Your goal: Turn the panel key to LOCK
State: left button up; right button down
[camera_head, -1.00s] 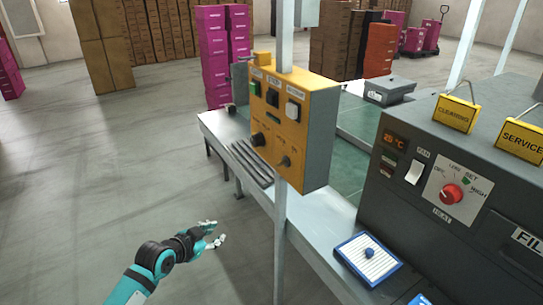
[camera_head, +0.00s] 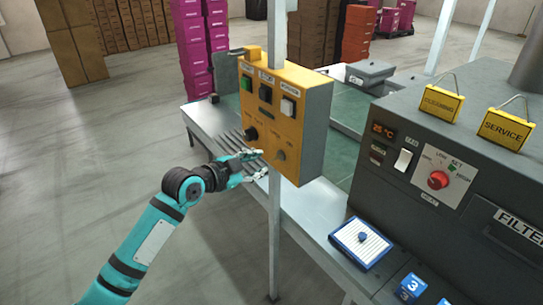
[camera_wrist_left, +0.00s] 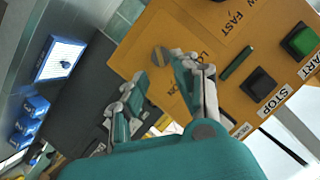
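The yellow control panel (camera_head: 312,130) stands on a grey post at the bench. Its small round key switch (camera_head: 281,155) is low on the front face, right of a black knob (camera_head: 251,133). In the left wrist view the key switch (camera_wrist_left: 160,57) shows as a round, brownish part next to printing that reads partly "LOCK" and "ON"; its exact angle is hard to tell. My left gripper (camera_head: 258,165) is just in front of the panel's lower part. In the left wrist view its fingers (camera_wrist_left: 160,85) are apart, empty, with the key switch beyond them. My right gripper is not in view.
The panel also has green, black and white buttons (camera_head: 288,106). The grey post (camera_head: 274,230) rises close beside my left gripper. The floor at left is clear.

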aim_at(272, 159)
pick_arm(q)
jog(key=x, duration=0.6)
jog(key=shift+w+d+f+p, duration=0.15)
jog(key=shift+w+d+p, duration=0.1)
jog(key=shift+w+p, duration=0.1)
grip_shut()
